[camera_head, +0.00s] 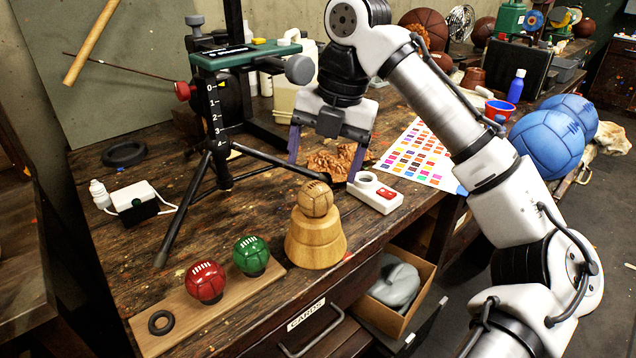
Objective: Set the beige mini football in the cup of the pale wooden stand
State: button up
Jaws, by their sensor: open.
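The beige mini football (315,199) sits on top of the pale wooden stand (316,243), near the front edge of the bench. The ball rests upright and its underside meets the stand's top; the cup itself is hidden beneath it. My gripper (324,172) is open and points down, behind and above the ball in the picture. Its fingers are apart and nothing shows between them but brown crumpled material on the bench behind. The gripper does not appear to touch the ball.
A red ball (205,281) and a green ball (250,256) rest on a wooden board (160,341) with a black ring (161,322). A black tripod (222,160) stands left of my gripper. A white device with a red switch (375,194) lies right of the stand.

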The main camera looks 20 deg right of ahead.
aim_at(329, 193)
jog(key=shift+s+d+r, duration=0.15)
jog(key=shift+d+r, duration=0.05)
jog(key=shift+r, duration=0.75)
jog(key=shift+s+d+r, duration=0.1)
jog(key=shift+d+r, duration=0.05)
jog(key=shift+r, duration=0.75)
